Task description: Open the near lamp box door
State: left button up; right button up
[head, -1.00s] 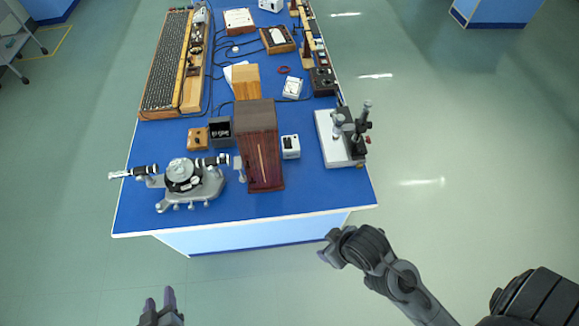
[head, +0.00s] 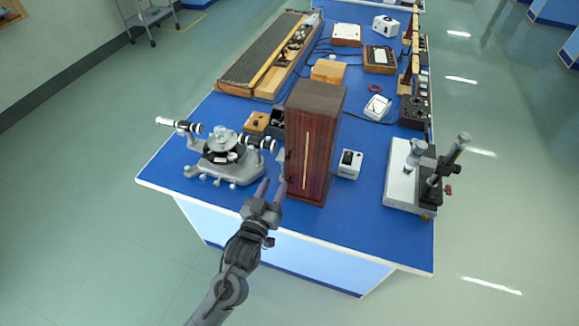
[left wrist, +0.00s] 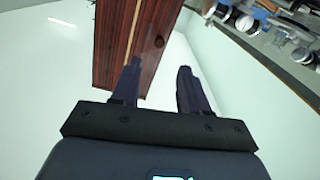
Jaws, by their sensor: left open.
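The near lamp box (head: 314,145) is a tall reddish-brown wooden box with a dark top and a pale vertical strip on its front. It stands upright near the bench's front edge, and its front face looks shut. My left gripper (head: 272,187) is open and empty in front of the box's lower left edge. In the left wrist view the box's striped wooden face (left wrist: 120,45) lies beyond the open fingers (left wrist: 160,68), with a dark round spot on it. I cannot tell whether a finger touches the box. My right gripper is out of view.
A grey spectrometer (head: 225,155) stands just left of the box. A small white device (head: 348,164) is close on the right, and a white-based stand (head: 399,187) is farther right. The blue bench top (head: 370,235) is bare along the front right.

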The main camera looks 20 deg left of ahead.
aim_at(287, 159)
pick_arm(q)
jog(key=w, duration=1)
grip_shut()
